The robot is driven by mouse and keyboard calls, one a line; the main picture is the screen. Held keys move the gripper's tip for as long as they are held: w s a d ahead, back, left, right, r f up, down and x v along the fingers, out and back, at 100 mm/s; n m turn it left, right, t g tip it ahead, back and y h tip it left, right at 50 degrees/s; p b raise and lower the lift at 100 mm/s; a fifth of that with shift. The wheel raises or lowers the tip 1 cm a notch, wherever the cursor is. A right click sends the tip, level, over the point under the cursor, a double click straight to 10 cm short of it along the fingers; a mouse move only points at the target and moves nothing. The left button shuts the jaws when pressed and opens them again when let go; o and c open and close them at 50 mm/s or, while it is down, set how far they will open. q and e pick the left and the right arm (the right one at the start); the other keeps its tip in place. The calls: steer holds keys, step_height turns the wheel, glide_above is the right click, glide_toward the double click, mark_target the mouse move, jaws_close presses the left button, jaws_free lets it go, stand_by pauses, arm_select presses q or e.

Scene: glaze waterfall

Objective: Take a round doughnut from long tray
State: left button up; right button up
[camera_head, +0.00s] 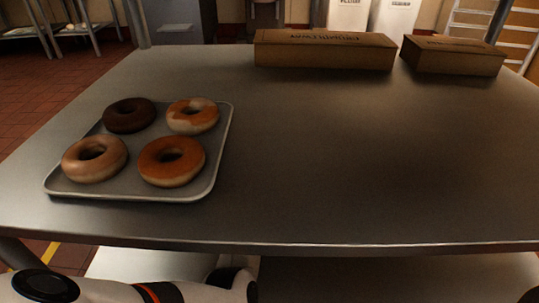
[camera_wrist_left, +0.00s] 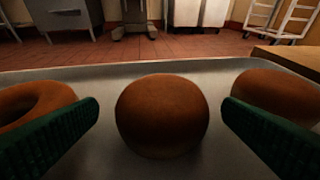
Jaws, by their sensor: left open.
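In the wrist view my left gripper (camera_wrist_left: 162,108) is open, its two green fingers spread to either side of a round brown bun-like piece (camera_wrist_left: 162,116). No hole shows in it from this angle, and I cannot tell whether the fingers touch it. A doughnut with a hole (camera_wrist_left: 35,100) is partly behind the left finger, and another round brown piece (camera_wrist_left: 285,98) is behind the right finger. They sit on a grey tray (camera_wrist_left: 110,72). In the head view a grey tray (camera_head: 135,193) holds several doughnuts (camera_head: 172,161). I cannot tell if it is the same tray. My right gripper is not seen.
A metal table (camera_head: 360,160) fills the head view, its middle and right clear. Two cardboard boxes (camera_head: 325,50) (camera_head: 453,55) stand at its back edge. My left arm shows below the table's front edge. A tan edge (camera_wrist_left: 290,57) shows at right in the wrist view.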

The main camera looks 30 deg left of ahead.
arm_select(q)
steer(key=shift+w+a+f, duration=0.1)
steer(key=shift+w+f, duration=0.15)
steer(key=shift+w, duration=0.35)
steer(key=shift+r, duration=0.1)
steer(key=shift+s, duration=0.1)
steer(key=c, duration=1.1)
steer(key=shift+r, duration=0.15)
